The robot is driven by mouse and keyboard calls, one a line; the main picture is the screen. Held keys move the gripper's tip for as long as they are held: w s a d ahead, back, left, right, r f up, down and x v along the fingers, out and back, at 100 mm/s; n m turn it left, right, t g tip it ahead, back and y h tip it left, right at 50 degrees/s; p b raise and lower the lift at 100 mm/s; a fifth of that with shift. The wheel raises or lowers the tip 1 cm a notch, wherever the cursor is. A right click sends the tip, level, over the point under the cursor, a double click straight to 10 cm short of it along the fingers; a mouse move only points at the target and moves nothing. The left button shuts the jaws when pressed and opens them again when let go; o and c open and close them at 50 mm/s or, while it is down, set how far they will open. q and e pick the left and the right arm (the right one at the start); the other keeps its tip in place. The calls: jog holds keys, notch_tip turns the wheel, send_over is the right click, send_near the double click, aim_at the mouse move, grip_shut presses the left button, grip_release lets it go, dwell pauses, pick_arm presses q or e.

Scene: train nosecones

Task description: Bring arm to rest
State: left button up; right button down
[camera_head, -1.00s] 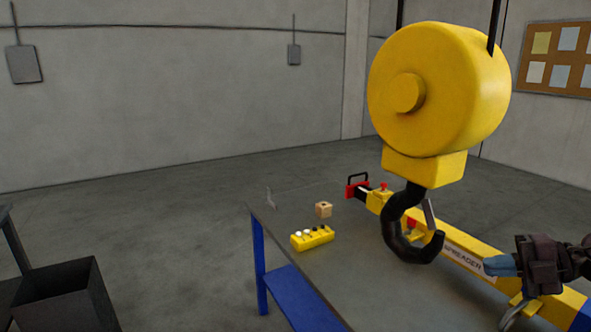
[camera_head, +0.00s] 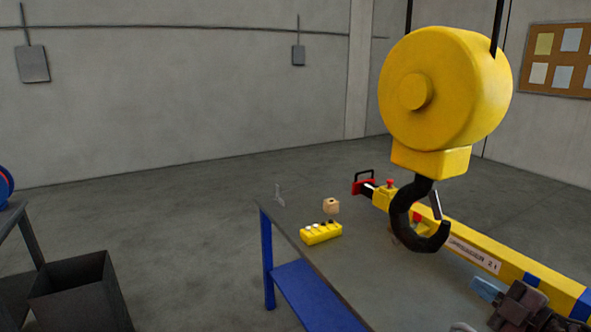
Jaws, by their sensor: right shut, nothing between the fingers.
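My right gripper (camera_head: 484,288) is at the lower right, low over the table near the yellow spreader beam (camera_head: 470,252). Its blue-grey fingers are shut and point left, with nothing seen between them. Its dark wrist (camera_head: 520,306) overlaps part of the beam and runs down to the frame's bottom edge. My left gripper is not in view.
A black hook (camera_head: 402,222) hangs from a yellow hoist block (camera_head: 440,95) left of my gripper. A small yellow control box (camera_head: 321,234) and a wooden block (camera_head: 331,206) are on the grey table (camera_head: 350,262). A dark bin (camera_head: 75,298) stands at lower left.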

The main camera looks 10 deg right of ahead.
jog(key=s+a+f+m+g+h, duration=0.25)
jog(key=s+f+m+h, duration=0.2)
jog(key=f+m, duration=0.25)
jog(key=s+a+f+m+g+h, duration=0.1)
jog(key=s+f+m+g+h, duration=0.3)
jog(key=f+m+h, duration=0.2)
jog(key=s+a+f+m+g+y, duration=0.1)
jog(key=s+a+f+g+y, duration=0.1)
jog(key=s+a+f+g, duration=0.3)
jog(key=s+a+f+m+g+y, duration=0.1)
jog(key=s+a+g+y, duration=0.1)
jog(key=s+a, duration=0.55)
jog(key=w+f+t, duration=0.7)
jog(key=w+f, duration=0.1)
jog(key=f, duration=0.1)
jog(key=shift+f+t, duration=0.35)
jog(key=shift+f, duration=0.05)
